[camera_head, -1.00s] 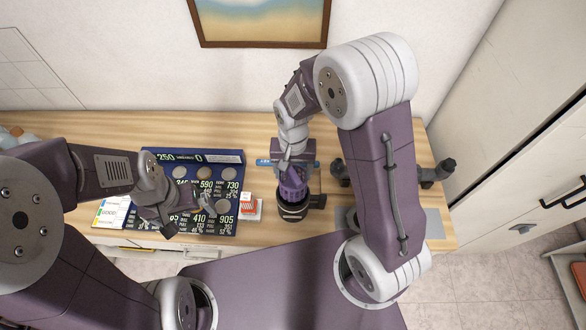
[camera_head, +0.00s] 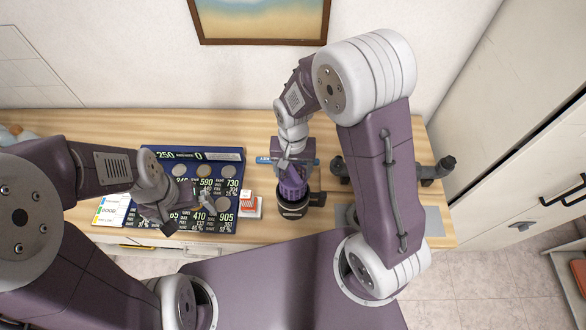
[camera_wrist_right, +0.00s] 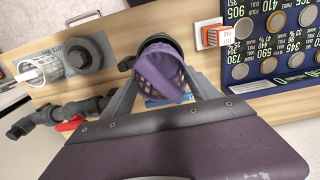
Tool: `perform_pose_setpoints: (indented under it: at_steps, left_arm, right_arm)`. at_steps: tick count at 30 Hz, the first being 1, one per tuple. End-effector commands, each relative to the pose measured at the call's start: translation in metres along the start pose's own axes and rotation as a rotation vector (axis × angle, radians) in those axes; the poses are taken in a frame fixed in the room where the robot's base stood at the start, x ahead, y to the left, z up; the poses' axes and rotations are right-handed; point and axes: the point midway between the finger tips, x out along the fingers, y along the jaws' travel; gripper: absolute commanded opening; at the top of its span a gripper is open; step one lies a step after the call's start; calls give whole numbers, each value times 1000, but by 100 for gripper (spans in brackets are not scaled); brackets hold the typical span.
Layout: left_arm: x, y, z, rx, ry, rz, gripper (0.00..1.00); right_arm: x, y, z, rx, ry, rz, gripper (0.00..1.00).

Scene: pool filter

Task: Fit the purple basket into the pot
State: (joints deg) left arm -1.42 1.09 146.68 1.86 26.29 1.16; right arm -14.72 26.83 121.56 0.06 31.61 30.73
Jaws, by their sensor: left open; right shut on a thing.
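The purple basket (camera_head: 292,187) is in my right gripper (camera_head: 292,165), which is shut on it. In the right wrist view the purple basket (camera_wrist_right: 160,76) shows its slotted wall between the fingers of my right gripper (camera_wrist_right: 160,95), tilted over the dark pot. The dark grey pot (camera_head: 293,210) stands on the wooden table below the basket; its rim also shows in the right wrist view (camera_wrist_right: 157,42). The basket's lower end overlaps the pot's mouth; how deep it sits cannot be told. My left gripper (camera_head: 190,222) is open and empty over the blue board.
A blue board (camera_head: 215,157) with numbers and round discs lies left of the pot. A small orange-and-white box (camera_head: 248,204) stands between them. Dark pipe fittings (camera_head: 430,174) with a red handle (camera_wrist_right: 70,124) are to the right. A blue strip (camera_head: 264,160) lies behind the basket.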

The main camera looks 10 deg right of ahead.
Motion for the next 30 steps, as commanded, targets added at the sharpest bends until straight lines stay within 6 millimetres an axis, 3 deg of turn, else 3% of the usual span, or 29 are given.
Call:
perform_pose_setpoints:
  at_steps: [30]
  left_arm:
    - [8, 0, 1, 0, 0, 0, 100]
  right_arm:
    - [14, 0, -1, 0, 0, 0, 20]
